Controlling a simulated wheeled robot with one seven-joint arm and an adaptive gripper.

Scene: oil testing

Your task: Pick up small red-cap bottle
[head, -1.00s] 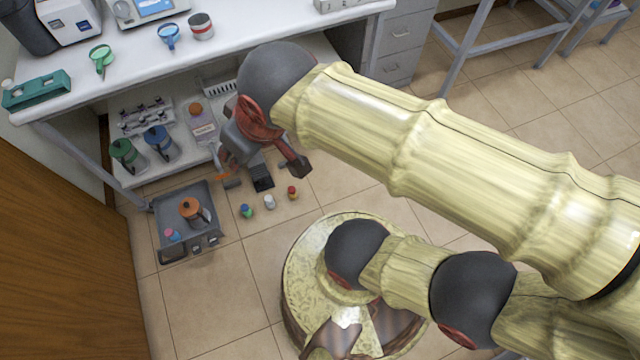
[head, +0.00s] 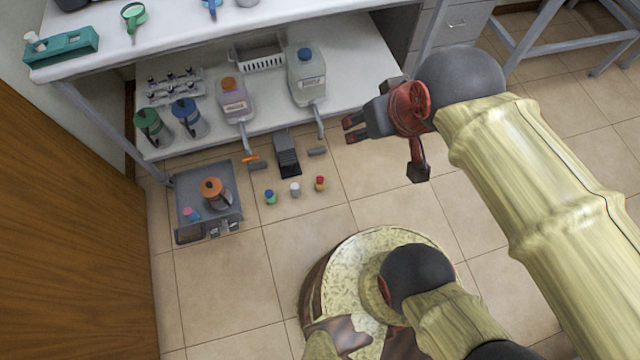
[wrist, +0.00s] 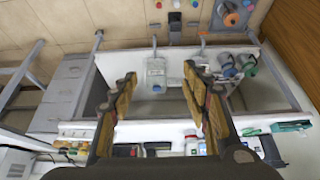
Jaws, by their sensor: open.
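The small red-cap bottle (head: 320,183) stands upright on the tiled floor, at the right end of a row of three small bottles. In the wrist view it shows near the top edge (wrist: 194,4). My gripper (head: 352,130) is above and to the right of it in the head view, well apart from it. The wrist view shows my gripper (wrist: 158,85) open and empty, its fingers spread.
A white-cap bottle (head: 295,189) and a blue-cap bottle (head: 270,197) stand left of it. A low shelf (head: 262,122) holds jugs and a white basket behind. Floor in front is clear.

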